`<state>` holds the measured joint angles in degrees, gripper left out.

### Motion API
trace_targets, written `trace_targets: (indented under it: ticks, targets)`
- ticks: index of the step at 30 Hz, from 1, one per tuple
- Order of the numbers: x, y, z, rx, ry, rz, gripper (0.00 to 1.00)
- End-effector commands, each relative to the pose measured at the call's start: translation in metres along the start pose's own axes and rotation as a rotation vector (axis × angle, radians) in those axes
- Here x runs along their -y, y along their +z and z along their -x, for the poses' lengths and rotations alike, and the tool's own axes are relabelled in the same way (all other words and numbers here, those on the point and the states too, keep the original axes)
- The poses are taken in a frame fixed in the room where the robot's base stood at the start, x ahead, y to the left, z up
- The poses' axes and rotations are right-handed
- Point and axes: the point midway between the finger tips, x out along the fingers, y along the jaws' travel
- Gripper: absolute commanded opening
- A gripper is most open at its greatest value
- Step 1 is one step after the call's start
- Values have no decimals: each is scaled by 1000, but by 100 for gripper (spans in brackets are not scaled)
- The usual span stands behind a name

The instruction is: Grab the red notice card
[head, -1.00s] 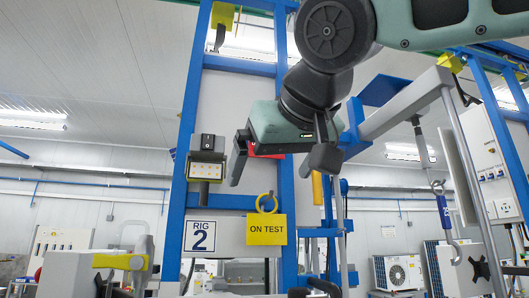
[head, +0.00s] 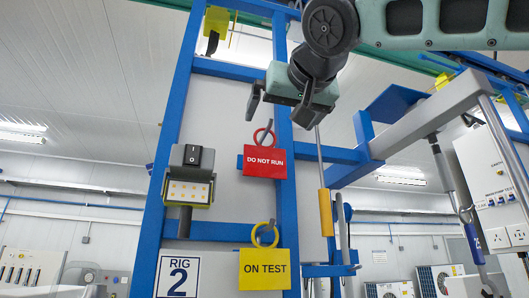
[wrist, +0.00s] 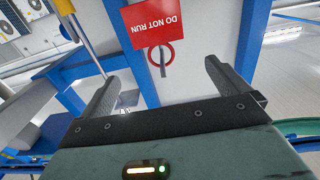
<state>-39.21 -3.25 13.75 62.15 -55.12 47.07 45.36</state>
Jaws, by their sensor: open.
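The red notice card (head: 265,163), reading DO NOT RUN, hangs upright by a red ring (head: 263,131) from a hook on the rig's blue and white frame. My gripper (head: 279,116) is open and empty, above the card and ring, apart from them in the head view. In the wrist view the open fingers (wrist: 160,75) point toward the panel. There the card (wrist: 152,22) appears upside down beyond the fingertips, and its ring (wrist: 160,55) and the hook show between the fingers.
A yellow ON TEST card (head: 264,269) hangs from a yellow ring below. A lamp with a switch (head: 190,180) is mounted left of the red card. A RIG 2 sign (head: 178,277) is at lower left. A grey arm (head: 430,115) and a yellow-handled tool (head: 326,212) stand to the right.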

Motion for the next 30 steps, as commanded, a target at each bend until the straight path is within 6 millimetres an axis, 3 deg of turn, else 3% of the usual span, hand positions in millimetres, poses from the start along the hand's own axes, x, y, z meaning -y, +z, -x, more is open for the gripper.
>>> trace_targets:
  ticks: [3,7,14,24,30]
  targets:
    - [0,-4,-26,3,1,3,100]
    - [0,-3,-46,2,1,2,100]
    - [0,-1,-60,1,0,1,100]
    - [-3,0,-102,2,1,2,100]
    - [-3,3,-109,0,-1,1,100]
